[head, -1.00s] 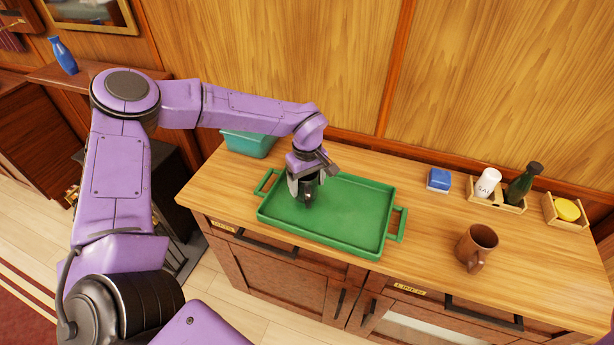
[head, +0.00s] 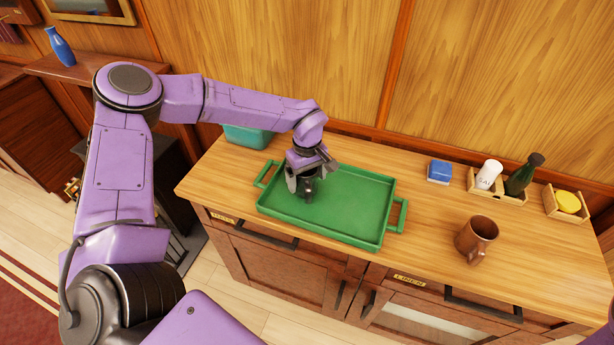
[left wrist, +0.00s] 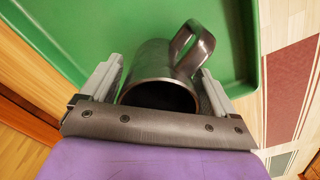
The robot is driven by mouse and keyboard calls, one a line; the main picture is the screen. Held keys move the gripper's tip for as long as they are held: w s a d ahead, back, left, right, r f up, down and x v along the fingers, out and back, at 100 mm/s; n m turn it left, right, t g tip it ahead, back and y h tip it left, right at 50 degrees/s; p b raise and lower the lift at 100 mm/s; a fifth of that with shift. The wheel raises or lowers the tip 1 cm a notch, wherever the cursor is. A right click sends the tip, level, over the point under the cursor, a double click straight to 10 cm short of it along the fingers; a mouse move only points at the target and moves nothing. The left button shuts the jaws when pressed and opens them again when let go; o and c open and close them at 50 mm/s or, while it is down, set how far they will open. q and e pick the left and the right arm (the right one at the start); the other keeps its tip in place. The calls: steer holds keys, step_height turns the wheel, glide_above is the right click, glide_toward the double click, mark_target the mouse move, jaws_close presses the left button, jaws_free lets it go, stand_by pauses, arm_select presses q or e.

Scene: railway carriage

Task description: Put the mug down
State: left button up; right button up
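A dark grey metal mug (head: 307,187) stands on the left part of the green tray (head: 345,225). In the left wrist view the mug (left wrist: 160,75) has its rim towards me and its handle at the upper right. My left gripper (head: 306,185) is over the tray with its fingers on either side of the mug. In the left wrist view the fingers of the left gripper (left wrist: 165,85) stand apart, with a narrow gap beside the mug, so they look open. The gripper partly hides the mug in the head view. My right gripper is out of view.
A brown mug (head: 475,238) stands right of the tray on the wooden counter (head: 430,215). Behind it are a blue box (head: 439,172), a white shaker (head: 488,175), a dark green bottle (head: 523,175) and a yellow-lidded item (head: 568,202). A teal bin (head: 245,137) is behind the left arm.

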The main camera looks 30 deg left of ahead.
arm_select(q)
steer(key=shift+o, duration=0.2)
step_height(320, 180, up, 11)
steer(key=b, duration=0.1)
steer(key=shift+f+b, duration=0.2)
steer(key=shift+b, duration=0.2)
jaws_close()
stand_by(1.1)
steer(key=shift+f, duration=0.1)
stand_by(0.5)
